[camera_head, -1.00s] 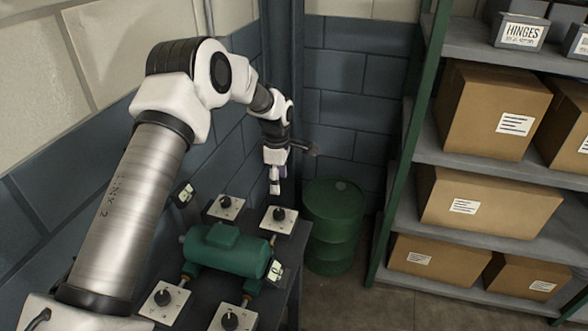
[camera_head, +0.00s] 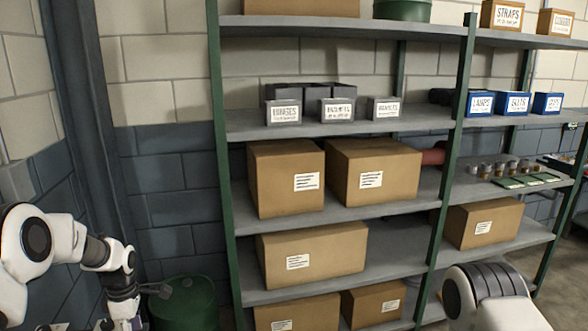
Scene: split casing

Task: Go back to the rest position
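My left arm comes in from the left edge, and its gripper (camera_head: 122,321) hangs at the bottom left, cut by the lower frame edge. Its fingertips are not clear enough to tell open from shut. My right arm shows only as a white and black joint at the bottom right; its gripper is out of view. The bench with the green casing is out of view below.
A green drum (camera_head: 188,303) stands on the floor beside the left arm. A tall green-framed shelf rack (camera_head: 400,232) fills the middle and right, with cardboard boxes (camera_head: 286,180), grey bins (camera_head: 283,112) and blue bins (camera_head: 513,103). Block walls stand behind.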

